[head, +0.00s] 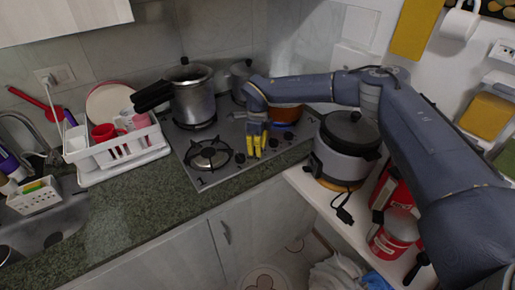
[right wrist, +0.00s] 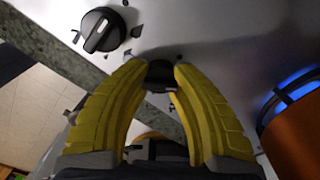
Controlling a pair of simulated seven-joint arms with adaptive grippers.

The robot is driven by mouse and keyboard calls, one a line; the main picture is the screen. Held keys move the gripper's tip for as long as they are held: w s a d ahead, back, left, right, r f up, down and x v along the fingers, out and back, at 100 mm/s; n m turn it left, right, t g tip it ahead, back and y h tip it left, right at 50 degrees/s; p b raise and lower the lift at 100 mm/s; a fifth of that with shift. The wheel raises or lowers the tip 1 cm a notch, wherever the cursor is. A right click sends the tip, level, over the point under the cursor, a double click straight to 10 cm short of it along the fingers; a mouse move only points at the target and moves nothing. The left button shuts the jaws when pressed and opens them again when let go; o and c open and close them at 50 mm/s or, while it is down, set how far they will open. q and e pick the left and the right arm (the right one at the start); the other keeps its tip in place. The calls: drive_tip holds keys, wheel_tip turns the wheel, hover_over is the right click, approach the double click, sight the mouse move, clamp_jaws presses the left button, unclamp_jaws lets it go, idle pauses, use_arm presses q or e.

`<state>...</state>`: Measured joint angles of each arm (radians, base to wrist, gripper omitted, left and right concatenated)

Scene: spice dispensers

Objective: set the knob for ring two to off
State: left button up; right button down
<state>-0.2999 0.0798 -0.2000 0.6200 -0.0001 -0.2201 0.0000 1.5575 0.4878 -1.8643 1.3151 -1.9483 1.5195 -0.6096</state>
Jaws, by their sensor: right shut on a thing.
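The stove (head: 222,178) is a steel hob set in the counter, with dark round knobs along its front right edge. My right gripper (head: 257,152) reaches down over these knobs with its yellow fingers. In the right wrist view, the fingertips of my right gripper (right wrist: 160,68) close on the sides of a dark stove knob (right wrist: 160,76), which the fingers partly cover. Another knob (right wrist: 103,31) with a pale pointer line stands free to the upper left. I cannot tell ring numbers or the gripped knob's setting. My left gripper is not in view.
An orange pot (head: 286,113) sits on a ring behind my gripper; a blue glow (right wrist: 297,90) shows beside it. A pressure cooker (head: 193,98) stands at the back; the front-left ring (head: 208,154) is bare. A rice cooker (head: 344,152) stands close on the right.

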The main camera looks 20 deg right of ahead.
drive_tip(key=n, duration=0.5)
drive_tip(key=shift+n, duration=2.6)
drive_tip(key=c, duration=0.9)
unclamp_jaws()
drive_tip(key=shift+c, duration=0.2)
wheel_tip(320, 180, up, 12)
